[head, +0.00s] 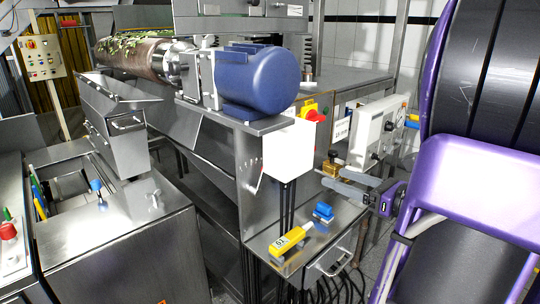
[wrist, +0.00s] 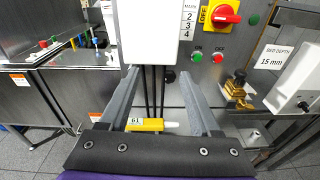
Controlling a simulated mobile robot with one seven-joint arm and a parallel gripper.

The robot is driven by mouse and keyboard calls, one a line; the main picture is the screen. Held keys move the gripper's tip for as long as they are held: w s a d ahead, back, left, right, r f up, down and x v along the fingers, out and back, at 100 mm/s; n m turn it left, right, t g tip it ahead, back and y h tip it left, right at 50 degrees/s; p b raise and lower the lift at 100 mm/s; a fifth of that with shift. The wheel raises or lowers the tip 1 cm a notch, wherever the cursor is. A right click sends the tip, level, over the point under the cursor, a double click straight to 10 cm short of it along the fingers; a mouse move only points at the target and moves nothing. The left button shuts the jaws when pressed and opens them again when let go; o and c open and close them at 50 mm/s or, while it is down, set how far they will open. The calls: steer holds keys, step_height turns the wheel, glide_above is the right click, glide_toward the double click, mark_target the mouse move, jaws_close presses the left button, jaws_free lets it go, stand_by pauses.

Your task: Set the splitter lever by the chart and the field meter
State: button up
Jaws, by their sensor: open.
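My gripper (head: 332,177) is open and empty in front of the machine's control panel. Its two grey fingers also show in the wrist view (wrist: 157,75), spread wide. A yellow hand-held device (head: 290,240), probably the field meter, lies on the steel shelf below; in the wrist view (wrist: 145,125) it shows between the fingers, with a label like "61". A small plate reading MARK 2, 3, 4 (wrist: 188,20) is partly hidden by a white box (wrist: 148,30). A brass fitting with a black knob (wrist: 236,90) stands right of the fingers. I cannot tell which part is the splitter lever.
A red-and-yellow switch (wrist: 222,15) sits above green and red buttons. A "BED DEPTH 15 mm" sign (wrist: 273,57) and white gauge box (head: 378,130) are to the right. A blue motor (head: 257,80) overhangs the panel.

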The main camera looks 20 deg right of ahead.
mark_target(281, 160)
steer(key=shift+m+t+y, duration=0.4)
steer(key=shift+m+t, duration=0.1)
steer(key=shift+t, duration=0.1)
steer(key=x, duration=0.5)
steer(key=a+x, duration=0.1)
steer(key=x, duration=0.4)
steer(key=s+a+x, duration=0.1)
steer(key=x, duration=0.5)
steer(key=shift+a+f+b, duration=0.15)
steer(key=shift+a+b, duration=0.05)
steer(key=shift+b, duration=0.1)
jaws_close()
stand_by(0.4)
